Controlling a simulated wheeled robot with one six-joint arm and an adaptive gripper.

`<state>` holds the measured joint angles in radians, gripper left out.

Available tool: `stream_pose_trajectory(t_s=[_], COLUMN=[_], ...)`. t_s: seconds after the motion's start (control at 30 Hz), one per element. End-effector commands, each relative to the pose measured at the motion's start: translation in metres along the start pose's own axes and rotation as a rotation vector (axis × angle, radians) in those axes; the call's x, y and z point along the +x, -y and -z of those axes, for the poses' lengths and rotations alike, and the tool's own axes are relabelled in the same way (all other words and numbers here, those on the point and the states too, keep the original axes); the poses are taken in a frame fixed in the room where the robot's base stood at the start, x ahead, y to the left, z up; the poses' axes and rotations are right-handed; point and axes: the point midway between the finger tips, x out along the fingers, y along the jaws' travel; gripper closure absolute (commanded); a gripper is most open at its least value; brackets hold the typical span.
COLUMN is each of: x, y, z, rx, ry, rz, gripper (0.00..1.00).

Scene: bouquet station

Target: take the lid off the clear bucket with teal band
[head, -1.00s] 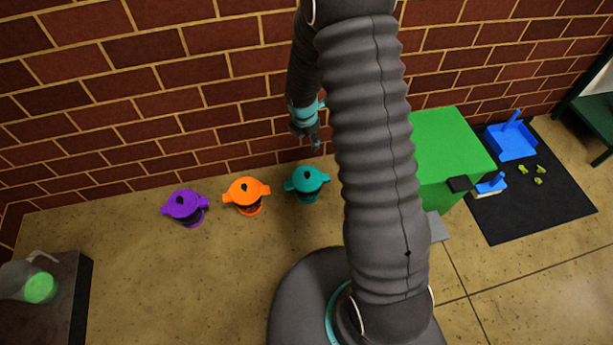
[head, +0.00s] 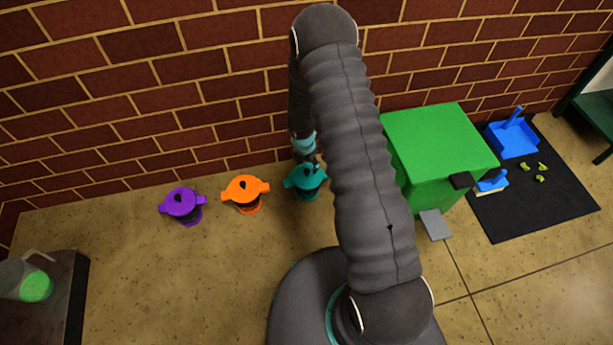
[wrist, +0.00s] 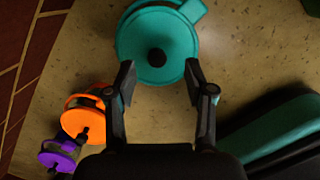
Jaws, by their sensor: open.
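The clear bucket with teal band stands on the floor by the brick wall, with its teal lid (head: 303,178) on top; the bucket's body (head: 308,195) shows a little below the lid. In the wrist view the teal lid (wrist: 157,45) fills the top middle, with a dark round knob at its lower centre. My gripper (head: 312,166) is above the teal lid in the head view. In the wrist view my gripper (wrist: 160,75) is open, its two fingers apart on either side below the knob, holding nothing. Whether the fingers touch the lid I cannot tell.
A bucket with an orange lid (head: 246,189) and one with a purple lid (head: 182,203) stand left of the teal one. A green bin (head: 440,145) stands to the right. A black mat (head: 560,205) holds a blue dustpan (head: 512,138). Floor in front of the buckets is clear.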

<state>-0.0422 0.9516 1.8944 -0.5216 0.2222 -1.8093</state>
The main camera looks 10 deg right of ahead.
Motion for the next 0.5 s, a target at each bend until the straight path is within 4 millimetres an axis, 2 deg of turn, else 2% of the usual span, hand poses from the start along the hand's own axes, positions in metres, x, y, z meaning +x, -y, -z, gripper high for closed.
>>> stream_pose_trajectory(t_s=[0.17,0.4,0.5], x=[0.010,0.044,0.052], y=[-0.001,-0.003,-0.003], z=[0.002,0.005,0.005], rx=[-0.001,0.000,0.001], ry=[0.000,-0.001,-0.001], rz=[0.000,0.002,0.001], gripper=[0.46,0.46,0.46])
